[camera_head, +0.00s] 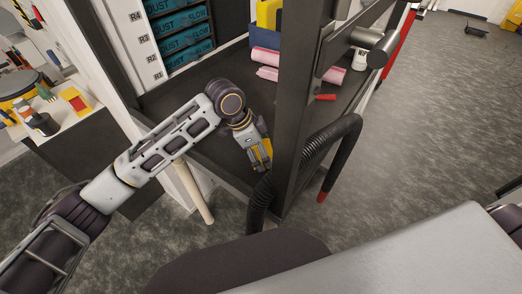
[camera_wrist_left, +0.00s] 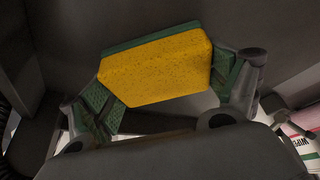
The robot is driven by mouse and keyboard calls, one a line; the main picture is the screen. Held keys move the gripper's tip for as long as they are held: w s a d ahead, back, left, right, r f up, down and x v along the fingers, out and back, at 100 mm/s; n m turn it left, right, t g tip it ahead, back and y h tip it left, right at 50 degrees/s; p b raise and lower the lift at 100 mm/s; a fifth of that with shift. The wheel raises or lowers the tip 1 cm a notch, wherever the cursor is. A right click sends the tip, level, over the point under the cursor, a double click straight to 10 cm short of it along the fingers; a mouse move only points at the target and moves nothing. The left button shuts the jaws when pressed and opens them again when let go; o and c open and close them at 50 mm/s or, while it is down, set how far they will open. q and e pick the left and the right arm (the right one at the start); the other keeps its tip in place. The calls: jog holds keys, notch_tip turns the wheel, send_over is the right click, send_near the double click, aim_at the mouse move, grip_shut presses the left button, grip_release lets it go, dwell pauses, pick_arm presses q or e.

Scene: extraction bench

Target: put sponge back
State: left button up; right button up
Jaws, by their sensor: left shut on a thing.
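A yellow sponge with a green backing (camera_wrist_left: 155,74) is gripped between the two green-padded fingers of my left gripper (camera_wrist_left: 166,92) in the left wrist view. In the head view, my left gripper (camera_head: 260,157) is over the dark shelf, left of the dark upright post. A little yellow shows between its fingers there. Whether the sponge touches the shelf cannot be told. My right gripper is not in view.
The dark post (camera_head: 301,110) stands close to the right of my left gripper, with a black corrugated hose (camera_head: 318,147) beside it. Pink rolls (camera_head: 266,57), a blue box (camera_head: 264,38) and a red-handled thing (camera_head: 325,97) lie farther back. Teal boxes (camera_head: 184,40) fill a rack at upper left.

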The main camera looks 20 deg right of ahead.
pick_arm(q)
jog(key=o, duration=0.8)
jog(key=shift+c, duration=0.2)
jog(key=shift+r, duration=0.1)
jog(key=v, duration=1.2)
jog(key=shift+b, duration=0.3)
jog(key=shift+d, duration=0.1)
